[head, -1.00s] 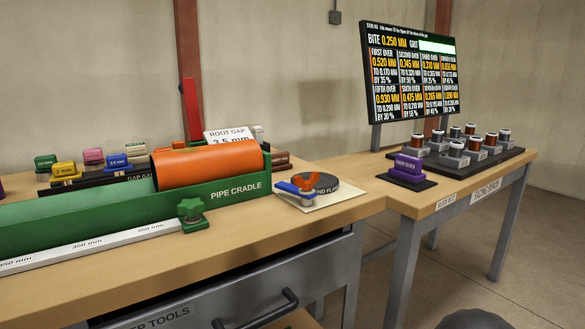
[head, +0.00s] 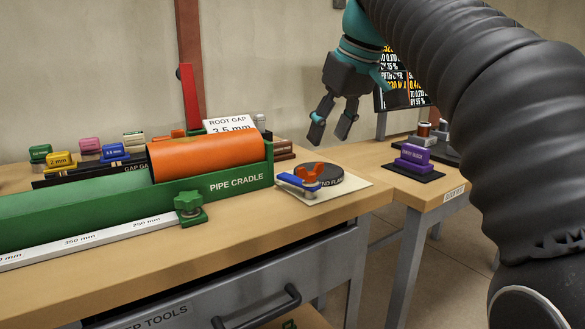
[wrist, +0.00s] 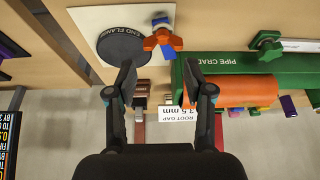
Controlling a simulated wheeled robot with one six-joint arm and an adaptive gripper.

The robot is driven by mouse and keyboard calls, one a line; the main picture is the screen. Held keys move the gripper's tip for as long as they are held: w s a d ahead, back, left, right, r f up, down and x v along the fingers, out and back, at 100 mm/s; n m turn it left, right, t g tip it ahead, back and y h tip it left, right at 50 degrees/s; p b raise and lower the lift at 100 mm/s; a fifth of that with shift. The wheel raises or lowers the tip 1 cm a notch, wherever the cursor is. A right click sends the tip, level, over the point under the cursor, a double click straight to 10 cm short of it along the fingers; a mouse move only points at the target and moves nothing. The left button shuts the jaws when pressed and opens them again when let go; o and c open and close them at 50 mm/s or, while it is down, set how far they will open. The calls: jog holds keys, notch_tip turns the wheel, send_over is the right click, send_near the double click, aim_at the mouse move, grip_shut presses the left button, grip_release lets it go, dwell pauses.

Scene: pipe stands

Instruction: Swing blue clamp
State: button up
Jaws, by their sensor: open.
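The blue clamp (head: 297,185) is a flat bar with an orange wing knob (head: 309,172) on top. It lies at the left front edge of the dark round end flange (head: 328,178), on a pale plate. My gripper (head: 331,132) is open and empty, above and apart from the clamp, with its fingers pointing down. In the wrist view the orange knob (wrist: 163,40) lies beyond my open fingertips (wrist: 158,76). Blue parts of the clamp (wrist: 161,22) show on either side of the knob, which hides its middle.
The green pipe cradle (head: 238,184) with an orange pipe (head: 208,156) stands close left of the clamp. A root gap sign (head: 230,124) stands behind it. A purple block (head: 413,154) is on the right table. The bench front edge is close to the plate.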

aim_at(288, 176)
jog(key=w+a+r+n, duration=0.2)
jog(key=w+a, duration=0.1)
jog(key=shift+r+g, duration=0.3)
jog(key=shift+r, duration=0.1)
jog(key=x, duration=1.3)
jog(key=shift+w+a+f, duration=0.1)
jog(key=shift+a+f, duration=0.05)
jog(key=shift+a, duration=0.2)
grip_shut()
